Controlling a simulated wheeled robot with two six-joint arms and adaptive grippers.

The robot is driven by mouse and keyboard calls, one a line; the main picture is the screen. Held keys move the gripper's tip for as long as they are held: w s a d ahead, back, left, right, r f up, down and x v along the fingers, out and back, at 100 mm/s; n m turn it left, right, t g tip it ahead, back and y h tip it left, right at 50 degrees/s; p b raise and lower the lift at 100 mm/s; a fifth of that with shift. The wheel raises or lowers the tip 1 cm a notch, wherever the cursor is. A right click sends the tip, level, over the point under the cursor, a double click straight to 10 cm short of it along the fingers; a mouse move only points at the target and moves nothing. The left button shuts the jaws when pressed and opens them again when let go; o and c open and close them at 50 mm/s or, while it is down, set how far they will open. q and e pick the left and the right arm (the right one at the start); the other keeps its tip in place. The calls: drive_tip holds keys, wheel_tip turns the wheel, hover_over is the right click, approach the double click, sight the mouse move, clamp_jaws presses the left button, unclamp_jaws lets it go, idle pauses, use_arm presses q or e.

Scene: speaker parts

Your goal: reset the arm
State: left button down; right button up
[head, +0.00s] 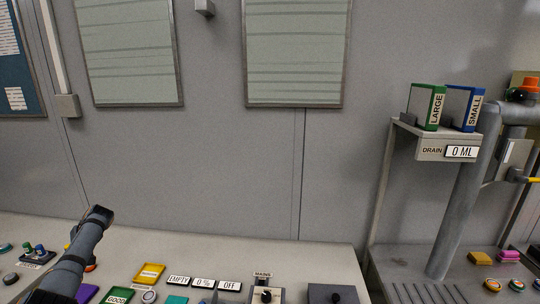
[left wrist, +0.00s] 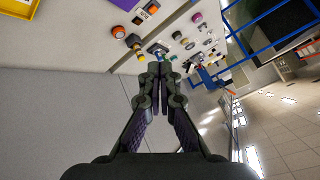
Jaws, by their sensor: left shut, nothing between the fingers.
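My left arm (head: 82,250) rises from the lower left of the head view, over the left part of the bench; its fingers cannot be made out there. In the left wrist view my left gripper (left wrist: 158,70) is shut, with its fingers together and nothing between them. Small knobs and buttons on the bench, such as an orange one (left wrist: 118,32), show beyond the fingertips; I cannot tell how far away they are. My right arm and gripper are out of view.
The bench (head: 215,252) holds a yellow tray (head: 149,273), a green tray labelled GOOD (head: 117,296), label plates EMPTY (head: 179,280) and OFF (head: 229,286), and a MAINS switch (head: 265,296). At right, a shelf (head: 432,150) carries LARGE (head: 428,106) and SMALL (head: 464,108) binders beside a grey pipe (head: 462,210).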

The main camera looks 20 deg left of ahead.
use_arm(q)
drive_tip(key=s+a+f+m+t+y, duration=0.1)
drive_tip(key=s+a+f+m, duration=0.1)
drive_tip(key=s+f+m, duration=0.35)
drive_tip(key=s+a+f+m+t+y, duration=0.1)
drive_tip(key=s+a+f+m, duration=0.15)
drive_tip(key=f, duration=0.65)
drive_tip(key=s+d+f+m+t+h, duration=0.2)
drive_tip(key=s+d+f+m, duration=0.2)
drive_tip(key=s+f+m, duration=0.8)
drive_tip(key=s+d+f+n+g+h, duration=0.1)
drive_tip(key=s+d+f+n+h, duration=0.2)
drive_tip(key=d+f, duration=0.75)
drive_tip(key=s+d+f+n+h, duration=0.15)
drive_tip(key=s+d+f, duration=0.5)
drive_tip(key=d, duration=0.75)
drive_tip(key=s+d+f+n+h, duration=0.15)
drive_tip(key=d+f, duration=0.35)
drive_tip(key=d, duration=1)
drive_tip(key=d+f+n+h, duration=0.15)
drive_tip(key=d+f, duration=0.35)
drive_tip(key=d, duration=1)
wheel_tip(320, 180, down, 11)
drive_tip(key=b, duration=1.1)
drive_tip(key=shift+d+f+m+h, duration=0.15)
drive_tip(key=shift+d+m+h, duration=0.1)
drive_tip(key=shift+m+h, duration=0.1)
drive_tip(key=shift+w, duration=0.1)
